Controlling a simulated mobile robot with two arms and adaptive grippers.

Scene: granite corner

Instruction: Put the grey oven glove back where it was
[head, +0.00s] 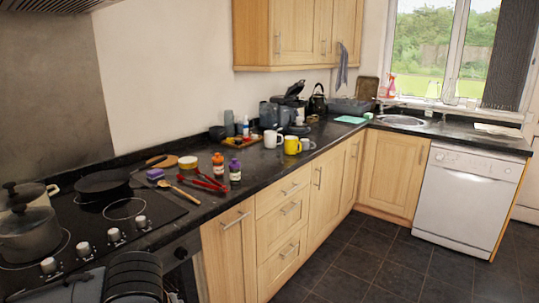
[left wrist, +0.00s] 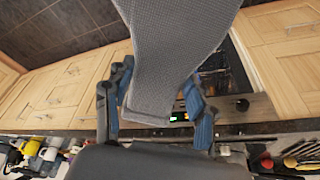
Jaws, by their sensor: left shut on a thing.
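The grey oven glove (left wrist: 178,45) fills the upper middle of the left wrist view, with a woven surface. My left gripper (left wrist: 160,112) is shut on its lower end in that view, with one blue-padded finger on each side of the cloth. The glove is in front of the oven front (left wrist: 225,85) and the wooden cabinet doors; whether it touches them I cannot tell. In the head view a dark ribbed part of mine covers the bottom left corner, and the gripper's fingers cannot be made out there. My right gripper is in neither view.
The hob (head: 125,212) holds a black frying pan (head: 105,182) and pots (head: 30,230). Bottles, red tongs (head: 210,182) and mugs stand along the dark worktop (head: 262,178). A blue-grey cloth (head: 342,65) hangs by the upper cabinets. The tiled floor (head: 400,265) is clear.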

